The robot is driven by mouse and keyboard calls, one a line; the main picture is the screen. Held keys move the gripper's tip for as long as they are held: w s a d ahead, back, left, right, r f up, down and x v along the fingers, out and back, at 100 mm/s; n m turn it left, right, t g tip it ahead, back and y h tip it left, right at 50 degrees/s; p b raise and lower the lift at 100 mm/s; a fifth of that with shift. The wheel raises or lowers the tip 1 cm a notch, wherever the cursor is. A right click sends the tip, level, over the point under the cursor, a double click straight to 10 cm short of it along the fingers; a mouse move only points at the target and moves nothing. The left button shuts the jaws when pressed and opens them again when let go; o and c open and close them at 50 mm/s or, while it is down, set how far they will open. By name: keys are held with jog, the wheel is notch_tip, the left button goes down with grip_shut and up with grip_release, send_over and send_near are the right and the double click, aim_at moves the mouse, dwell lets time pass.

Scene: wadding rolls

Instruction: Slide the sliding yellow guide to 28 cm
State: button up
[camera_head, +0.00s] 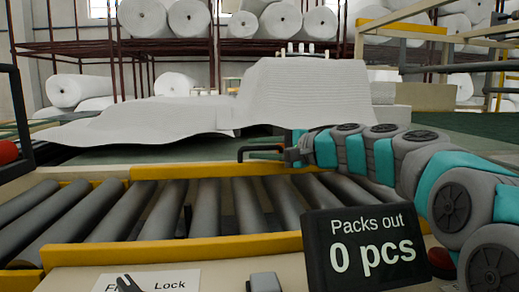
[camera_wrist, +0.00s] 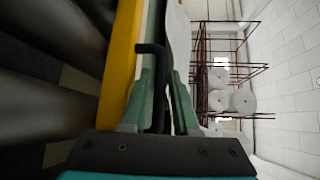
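The yellow guide with a black handle (camera_head: 220,170) runs along the far side of the rollers. It shows edge-on at the left of the wrist view (camera_wrist: 118,75). Its bent black handle (camera_head: 243,153) sticks out near my gripper and shows in the wrist view (camera_wrist: 158,85). My gripper (camera_wrist: 163,80) has its green fingers on either side of the handle bar. A pale gap shows between the bar and the right finger, so the fingers look open around it. No centimetre scale can be read in either view.
A fixed-looking yellow rail (camera_head: 170,250) runs along the near side of the grey rollers (camera_head: 210,208). A "Packs out 0 pcs" display (camera_head: 368,248) stands at the front right. White wadding (camera_head: 305,95) lies behind the guide. Racks of rolls (camera_head: 190,20) stand at the back.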

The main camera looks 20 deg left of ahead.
jog(key=shift+b+v, duration=0.35)
jog(key=shift+v, duration=3.6)
